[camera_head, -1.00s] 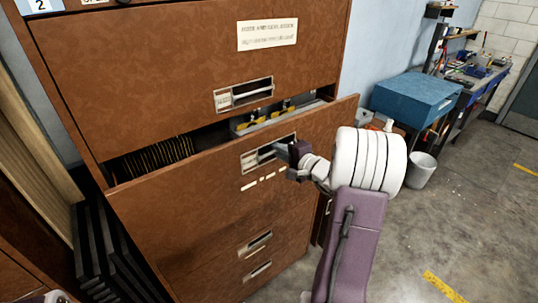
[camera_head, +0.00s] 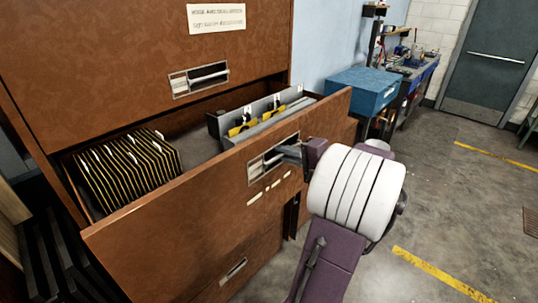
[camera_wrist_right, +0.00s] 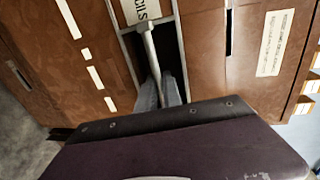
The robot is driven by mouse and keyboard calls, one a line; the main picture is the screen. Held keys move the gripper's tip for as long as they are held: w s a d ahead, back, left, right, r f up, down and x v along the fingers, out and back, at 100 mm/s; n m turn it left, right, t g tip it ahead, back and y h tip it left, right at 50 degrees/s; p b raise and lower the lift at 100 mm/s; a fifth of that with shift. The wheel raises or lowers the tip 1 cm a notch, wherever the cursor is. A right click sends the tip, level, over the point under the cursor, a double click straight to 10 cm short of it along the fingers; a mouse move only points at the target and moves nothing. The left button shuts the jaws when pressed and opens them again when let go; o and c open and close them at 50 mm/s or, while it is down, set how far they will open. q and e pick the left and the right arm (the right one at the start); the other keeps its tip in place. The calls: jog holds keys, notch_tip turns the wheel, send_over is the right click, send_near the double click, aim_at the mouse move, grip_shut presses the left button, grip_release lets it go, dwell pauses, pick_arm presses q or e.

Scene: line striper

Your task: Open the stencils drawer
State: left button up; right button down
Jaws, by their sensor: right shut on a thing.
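The stencils drawer (camera_head: 190,225) is a wide brown drawer standing well out from its cabinet. Dark hanging folders (camera_head: 125,170) show in its left part, and grey dividers with yellow pieces (camera_head: 255,120) show in its right part. My right gripper (camera_head: 288,153) is shut on the drawer's metal handle (camera_head: 262,166), set in a recessed plate. In the right wrist view the handle bar (camera_wrist_right: 152,50) runs between the fingers (camera_wrist_right: 160,95), beside a label ending in "CILS" (camera_wrist_right: 140,10). My left gripper is out of view.
The closed upper drawer (camera_head: 130,60) has a handle plate and a paper sign (camera_head: 216,17). Another drawer (camera_head: 235,268) lies below. A blue box (camera_head: 362,92) stands behind at the right. Open concrete floor (camera_head: 450,200) lies to the right.

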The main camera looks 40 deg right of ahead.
jog(key=shift+f+b+v, duration=0.2)
jog(key=shift+b+v, duration=0.05)
jog(key=shift+v, duration=0.65)
jog(key=shift+f+b+v, duration=0.25)
jog(key=shift+v, duration=0.7)
jog(key=shift+s, duration=0.15)
jog(key=c, duration=1.8)
grip_release()
jog(key=b+v, duration=0.1)
jog(key=v, duration=0.8)
jog(key=shift+b, duration=0.35)
